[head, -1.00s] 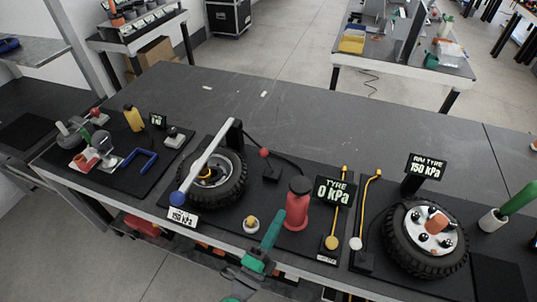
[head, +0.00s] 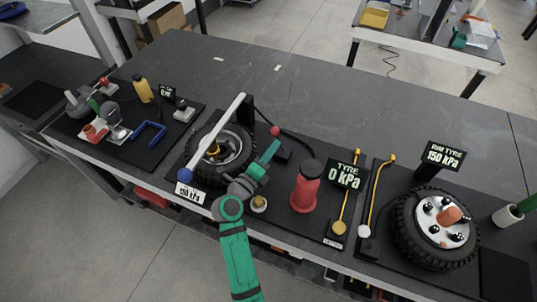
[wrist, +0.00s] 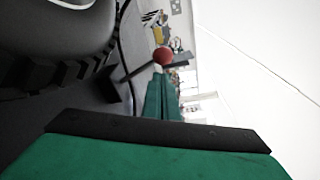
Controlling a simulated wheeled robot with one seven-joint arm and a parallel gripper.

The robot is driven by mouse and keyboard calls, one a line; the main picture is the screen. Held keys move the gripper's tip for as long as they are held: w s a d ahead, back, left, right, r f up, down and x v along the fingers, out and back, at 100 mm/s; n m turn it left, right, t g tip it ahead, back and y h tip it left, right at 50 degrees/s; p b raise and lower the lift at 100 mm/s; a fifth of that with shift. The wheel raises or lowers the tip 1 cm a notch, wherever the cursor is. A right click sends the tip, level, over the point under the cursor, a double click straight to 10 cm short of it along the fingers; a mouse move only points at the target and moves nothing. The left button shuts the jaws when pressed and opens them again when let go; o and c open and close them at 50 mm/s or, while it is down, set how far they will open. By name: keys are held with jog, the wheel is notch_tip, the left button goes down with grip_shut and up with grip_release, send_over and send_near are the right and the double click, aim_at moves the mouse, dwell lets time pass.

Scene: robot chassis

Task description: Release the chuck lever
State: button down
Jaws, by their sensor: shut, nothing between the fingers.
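A short black lever with a red ball knob (head: 275,131) stands on a small black block beside the left tyre (head: 237,172). A black hose runs from this spot toward the right. The red knob also shows in the wrist view (wrist: 163,56), with its dark stem slanting down to the left. My gripper (head: 274,148) is shut and empty, just below the knob in the head view. I cannot tell whether it touches the lever. A long pale bar with a blue ball end (head: 186,175) lies across the left tyre.
A red bottle-shaped body (head: 305,188) and a "TYRE 0 kPa" display (head: 345,175) stand to the right. A rim tyre (head: 437,228) reads 150 kPa farther right. A blue U-shaped bracket (head: 148,134) lies at the left.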

jog(key=shift+x, duration=2.2)
